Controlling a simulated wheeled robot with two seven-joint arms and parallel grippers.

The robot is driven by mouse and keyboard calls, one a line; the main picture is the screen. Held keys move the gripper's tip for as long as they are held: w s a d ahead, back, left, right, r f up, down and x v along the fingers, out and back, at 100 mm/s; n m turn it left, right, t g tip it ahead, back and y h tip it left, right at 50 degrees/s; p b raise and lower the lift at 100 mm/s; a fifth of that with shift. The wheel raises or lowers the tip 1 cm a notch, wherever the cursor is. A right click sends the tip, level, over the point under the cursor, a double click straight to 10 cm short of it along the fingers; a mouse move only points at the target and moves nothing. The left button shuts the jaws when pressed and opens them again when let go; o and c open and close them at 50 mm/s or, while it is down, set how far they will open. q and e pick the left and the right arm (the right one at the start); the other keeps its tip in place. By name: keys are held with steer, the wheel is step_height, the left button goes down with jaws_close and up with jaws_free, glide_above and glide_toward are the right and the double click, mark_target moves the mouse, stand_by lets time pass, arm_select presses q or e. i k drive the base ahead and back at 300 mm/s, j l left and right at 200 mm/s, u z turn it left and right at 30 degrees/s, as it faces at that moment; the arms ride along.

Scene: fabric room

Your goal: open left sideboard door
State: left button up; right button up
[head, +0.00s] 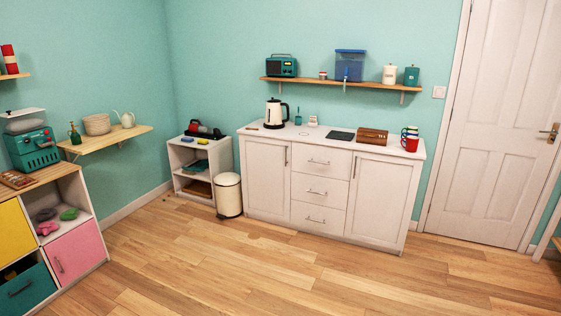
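The white sideboard (323,228) stands against the back wall in the head view. Its left door (263,180) is shut, with a vertical metal handle (286,156) near the door's right edge. Three drawers with horizontal handles sit in the middle, all shut. The right door (379,200) is also shut, with its handle near its left edge. Neither of my grippers shows in the head view.
A cream bin (228,195) stands on the floor just left of the sideboard, beside a low white shelf (193,168). A shelf unit with coloured fronts (75,251) is at the left. The wooden floor (260,270) in front of the sideboard is clear.

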mark_target(265, 162)
steer(key=i, duration=2.65)
steer(key=i+u, duration=0.1)
steer(key=i, duration=0.45)
steer(key=i+l, duration=0.1)
steer(key=i, duration=0.45)
steer(key=i+l+u, duration=0.15)
steer(key=i, duration=0.4)
steer(key=i+u, duration=0.1)
steer(key=i, duration=0.45)
steer(key=l, duration=0.1)
